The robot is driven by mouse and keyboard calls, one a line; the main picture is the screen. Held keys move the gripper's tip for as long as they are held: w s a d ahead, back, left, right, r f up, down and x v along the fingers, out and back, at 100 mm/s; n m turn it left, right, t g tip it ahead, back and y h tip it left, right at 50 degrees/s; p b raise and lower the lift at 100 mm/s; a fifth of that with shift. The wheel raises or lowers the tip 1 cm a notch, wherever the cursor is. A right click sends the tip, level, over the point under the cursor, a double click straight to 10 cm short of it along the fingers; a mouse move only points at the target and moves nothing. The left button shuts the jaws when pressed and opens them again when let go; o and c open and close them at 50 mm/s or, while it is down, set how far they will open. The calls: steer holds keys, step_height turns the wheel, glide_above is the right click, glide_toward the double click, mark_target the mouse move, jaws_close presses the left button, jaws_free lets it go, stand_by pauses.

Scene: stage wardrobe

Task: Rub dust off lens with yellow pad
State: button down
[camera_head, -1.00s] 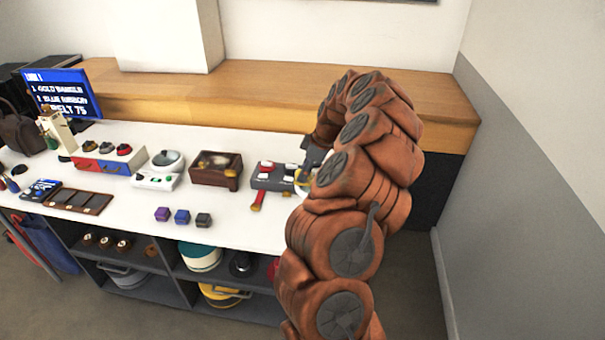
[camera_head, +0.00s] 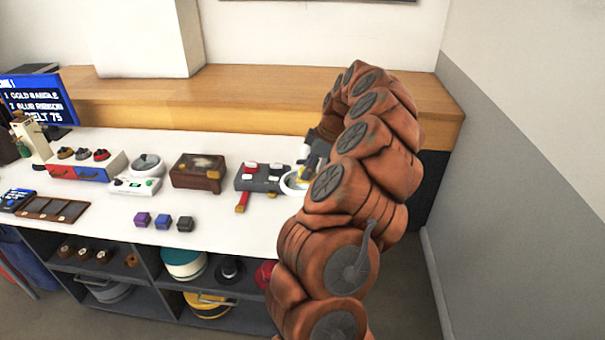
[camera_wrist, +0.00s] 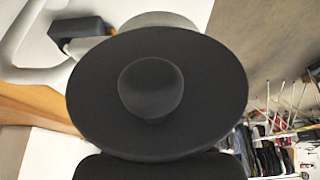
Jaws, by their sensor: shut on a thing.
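My gripper (camera_head: 306,167) is at the right end of the white table, mostly hidden behind my orange arm. It is shut on a small yellow thing (camera_head: 303,173), likely the yellow pad, seen only in part. The yellow thing is at or just above a pale round dish-like ring (camera_head: 293,184), likely where the lens is. I cannot tell whether they touch, and no dust can be made out. In the wrist view a large dark disc with a round knob (camera_wrist: 150,90) fills the middle; I cannot tell what it is. The fingertips are not clear there.
Left of the ring stands a grey block with red and white parts (camera_head: 262,178), a red-handled piece (camera_head: 242,202) before it. A brown box (camera_head: 198,171), a white device (camera_head: 135,186) and small cubes (camera_head: 162,221) stand farther left. A wooden ledge (camera_head: 250,102) runs behind.

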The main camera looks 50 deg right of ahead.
steer(key=shift+s+d+f+b, duration=0.15)
steer(key=shift+s+d+b, duration=0.15)
steer(key=shift+s, duration=0.05)
steer(key=c, duration=1.9)
jaws_free()
jaws_close()
steer(key=shift+w+a+b, duration=0.4)
steer(key=shift+w+a, duration=0.2)
steer(key=shift+w, duration=0.25)
steer(key=shift+w+a+b, duration=0.35)
steer(key=shift+w+a, duration=0.25)
steer(key=shift+w, duration=0.2)
steer(key=shift+w+a+b, duration=0.4)
steer(key=shift+w+a, duration=0.2)
steer(key=shift+w, duration=0.25)
steer(key=shift+w+a, duration=0.2)
steer(key=shift+a, duration=0.2)
steer(key=shift+w+r, duration=0.2)
steer(key=shift+r, duration=0.55)
steer(key=shift+s+d+r, duration=0.1)
steer(key=shift+d+r, duration=0.05)
steer(key=shift+r, duration=0.8)
steer(key=shift+d+r, duration=0.1)
steer(key=shift+r, duration=0.85)
steer(key=shift+r+p, duration=0.3)
steer(key=shift+r, duration=0.1)
